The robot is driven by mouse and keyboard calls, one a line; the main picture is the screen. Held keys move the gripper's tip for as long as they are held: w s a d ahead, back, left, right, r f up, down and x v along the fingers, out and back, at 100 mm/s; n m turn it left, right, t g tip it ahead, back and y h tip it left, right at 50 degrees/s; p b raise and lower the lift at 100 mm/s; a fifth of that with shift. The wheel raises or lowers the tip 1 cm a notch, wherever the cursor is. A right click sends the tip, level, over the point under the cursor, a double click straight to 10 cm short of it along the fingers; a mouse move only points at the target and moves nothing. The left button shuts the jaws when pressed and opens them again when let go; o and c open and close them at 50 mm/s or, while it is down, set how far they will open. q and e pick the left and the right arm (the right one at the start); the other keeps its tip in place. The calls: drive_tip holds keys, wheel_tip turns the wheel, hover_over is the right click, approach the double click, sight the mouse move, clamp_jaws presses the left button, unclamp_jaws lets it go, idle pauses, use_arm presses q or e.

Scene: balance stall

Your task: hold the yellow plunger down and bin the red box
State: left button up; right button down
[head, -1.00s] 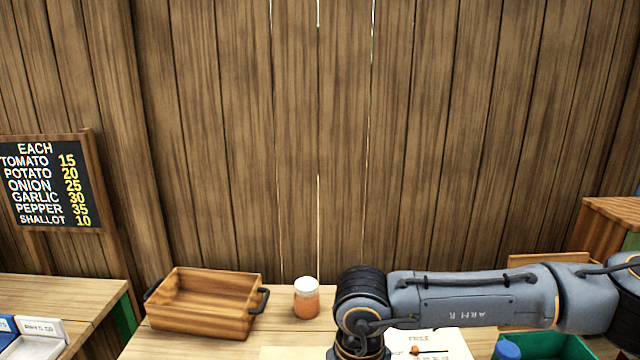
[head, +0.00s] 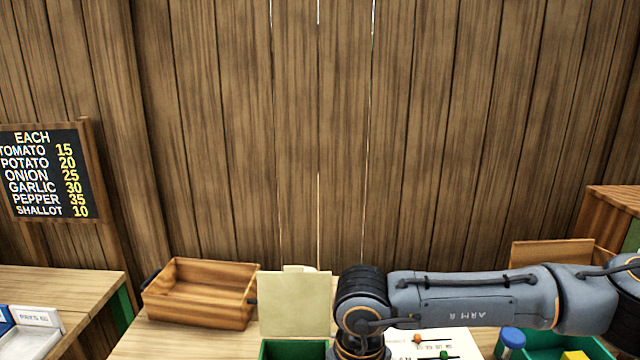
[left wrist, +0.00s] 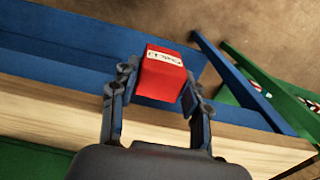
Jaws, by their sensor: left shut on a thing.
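In the left wrist view the red box (left wrist: 163,75), with a white label, is between the fingers of my left gripper (left wrist: 160,85), which is shut on it. The box is above a wooden table edge (left wrist: 60,100) and in front of a blue trough-like container (left wrist: 70,40); its height over them is unclear. My left gripper is outside the head view. My right arm reaches in from the right in the head view; its gripper is below the picture. I cannot identify the yellow plunger. A green box (head: 280,350) with a raised cream lid (head: 295,305) stands left of my right arm.
A wooden tray (head: 205,300) with dark handles is at the table's back left. A white board (head: 455,340) with coloured knobs, a blue-capped cylinder (head: 510,338) and a green crate (head: 545,338) are at right.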

drive_tip(key=shift+f, duration=0.1)
use_arm(q)
drive_tip(key=shift+w+d+r, duration=0.15)
drive_tip(key=shift+w+r, duration=0.05)
drive_tip(key=shift+r, duration=0.2)
drive_tip(key=w+d+r+m, duration=0.1)
drive_tip(key=d+r, duration=0.3)
drive_tip(key=r, duration=1)
drive_tip(key=w+d+r, duration=0.2)
drive_tip(key=d+r, duration=0.1)
drive_tip(key=r, duration=1)
drive_tip(key=w+d+f, duration=0.3)
drive_tip(key=w+f, duration=0.1)
drive_tip(key=w, duration=0.4)
drive_tip(key=w+d+f+n, duration=0.1)
drive_tip(key=w+d+f, duration=0.2)
drive_tip(key=w, duration=0.5)
drive_tip(key=shift+d+f, duration=0.3)
drive_tip(key=shift+f, duration=0.05)
